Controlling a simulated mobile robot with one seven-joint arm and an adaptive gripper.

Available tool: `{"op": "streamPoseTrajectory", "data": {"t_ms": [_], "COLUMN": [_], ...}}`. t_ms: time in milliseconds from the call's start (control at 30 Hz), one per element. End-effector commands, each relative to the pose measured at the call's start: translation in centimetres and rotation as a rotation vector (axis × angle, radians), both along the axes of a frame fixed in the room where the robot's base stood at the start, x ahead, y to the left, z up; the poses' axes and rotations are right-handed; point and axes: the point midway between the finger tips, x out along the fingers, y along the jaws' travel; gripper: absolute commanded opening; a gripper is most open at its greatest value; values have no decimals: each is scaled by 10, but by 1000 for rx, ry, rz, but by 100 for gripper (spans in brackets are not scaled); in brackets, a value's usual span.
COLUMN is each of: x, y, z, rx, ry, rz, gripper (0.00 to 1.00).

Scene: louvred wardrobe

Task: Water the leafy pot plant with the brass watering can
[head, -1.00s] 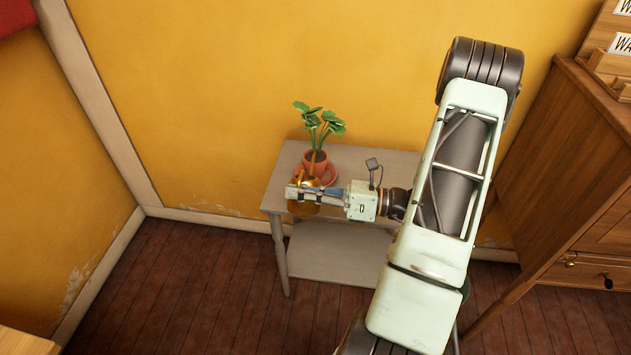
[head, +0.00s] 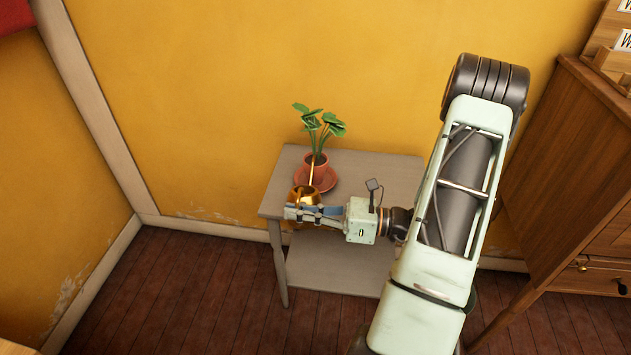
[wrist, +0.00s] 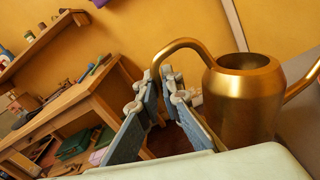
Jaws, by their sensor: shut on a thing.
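The brass watering can (head: 308,193) is held by my gripper (head: 293,214) at the front left edge of the small grey table. In the wrist view the can (wrist: 243,100) looks close to upright, and my gripper's fingers (wrist: 160,100) are shut on its curved handle. In the head view the can's spout points away toward the plant. The leafy pot plant (head: 319,122) stands in a terracotta pot on a saucer (head: 328,183) near the back of the table. The spout overlaps the pot in the picture; I cannot tell whether it touches. No water shows.
The grey table (head: 380,170) stands against the yellow wall, with a lower shelf (head: 330,270). Its top right of the saucer is clear. A wooden cabinet (head: 560,190) stands at the right. The wrist view shows a wooden desk (wrist: 75,105) and a wall shelf (wrist: 40,40).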

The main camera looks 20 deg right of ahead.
Motion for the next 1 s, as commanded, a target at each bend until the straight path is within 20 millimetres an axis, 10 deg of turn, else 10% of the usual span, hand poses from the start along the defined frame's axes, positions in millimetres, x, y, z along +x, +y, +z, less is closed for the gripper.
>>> {"op": "streamPoseTrajectory", "data": {"t_ms": [1000], "x": [-37], "y": [25], "z": [31], "rx": [2], "ry": [-1], "rz": [0], "gripper": [0]}}
